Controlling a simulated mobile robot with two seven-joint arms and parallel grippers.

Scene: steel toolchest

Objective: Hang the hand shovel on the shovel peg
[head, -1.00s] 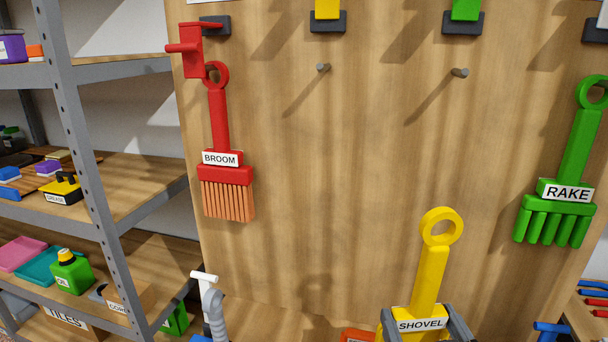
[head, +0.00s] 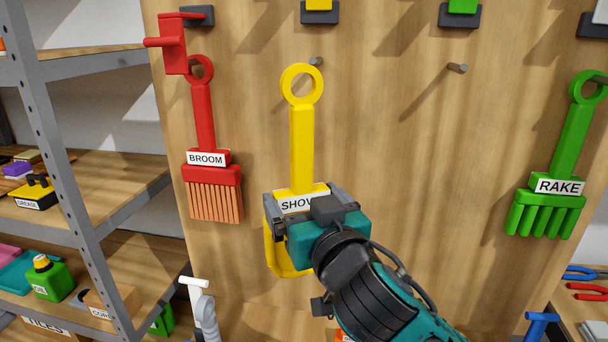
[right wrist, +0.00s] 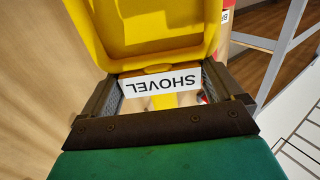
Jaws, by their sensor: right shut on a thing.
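The yellow hand shovel (head: 302,150) is held upright in front of the wooden board, ring at the top and scoop at the bottom. My right gripper (head: 304,199) is shut on its collar at the SHOVEL label, which also shows upside down in the right wrist view (right wrist: 160,84). A grey peg (head: 316,61) on the board shows at the upper right of the shovel's ring, below a yellow holder (head: 320,7) cut off by the frame top. The ring appears in front of the peg, not around it. My left gripper is not in view.
A red broom (head: 205,120) hangs at left from a red bracket (head: 174,45). A bare peg (head: 457,69) is to the right, and a green rake (head: 562,150) hangs farther right. Steel shelving (head: 75,150) stands at the left.

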